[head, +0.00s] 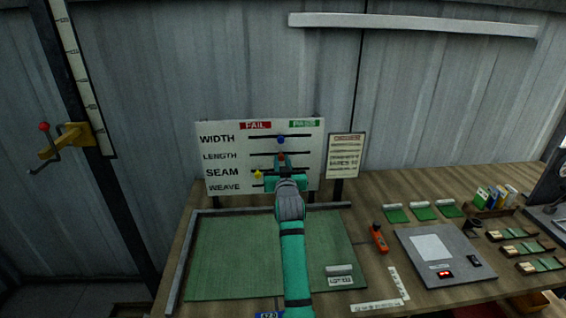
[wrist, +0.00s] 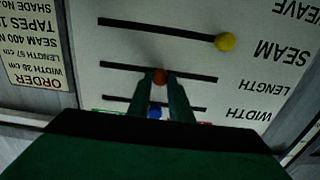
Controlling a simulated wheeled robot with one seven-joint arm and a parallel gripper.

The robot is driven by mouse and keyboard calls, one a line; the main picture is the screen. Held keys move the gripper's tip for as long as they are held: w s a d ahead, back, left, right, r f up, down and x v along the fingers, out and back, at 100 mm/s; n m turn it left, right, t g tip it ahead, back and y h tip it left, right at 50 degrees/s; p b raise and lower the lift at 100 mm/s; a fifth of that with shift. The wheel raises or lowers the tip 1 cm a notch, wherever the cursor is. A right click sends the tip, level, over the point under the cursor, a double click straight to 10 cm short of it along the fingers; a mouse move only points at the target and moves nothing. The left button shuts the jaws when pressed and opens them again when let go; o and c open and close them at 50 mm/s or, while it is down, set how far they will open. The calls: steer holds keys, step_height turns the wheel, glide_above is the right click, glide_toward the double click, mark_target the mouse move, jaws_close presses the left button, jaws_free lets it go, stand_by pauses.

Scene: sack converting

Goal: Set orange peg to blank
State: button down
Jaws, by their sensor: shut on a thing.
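The white board (head: 217,160) has rows WIDTH, LENGTH, SEAM and WEAVE, with a red FAIL label (head: 255,125) at left and a green PASS label (head: 303,124) at right. The orange peg (head: 282,156) is in the LENGTH slot, about midway along it. My gripper (wrist: 162,82) is shut on the orange peg (wrist: 160,76), a finger on each side. The blue peg (head: 281,140) is near the middle of the WIDTH slot. The yellow peg (head: 258,175) is at the FAIL end of the SEAM slot. My gripper hides most of the WEAVE row.
An order card (head: 345,155) stands right of the board. A green mat (head: 225,255) lies in front on the wooden bench. An orange tool (head: 379,238), a grey scale (head: 445,255) and green swatches (head: 422,212) lie to the right.

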steer(key=shift+f, duration=0.1)
steer(key=c, duration=1.6)
jaws_free()
steer(key=s, duration=0.3)
steer(key=s+d, duration=0.1)
steer(key=s, duration=0.7)
steer(key=shift+d, duration=0.3)
steer(key=shift+w+a, duration=0.1)
steer(key=shift+w, duration=0.05)
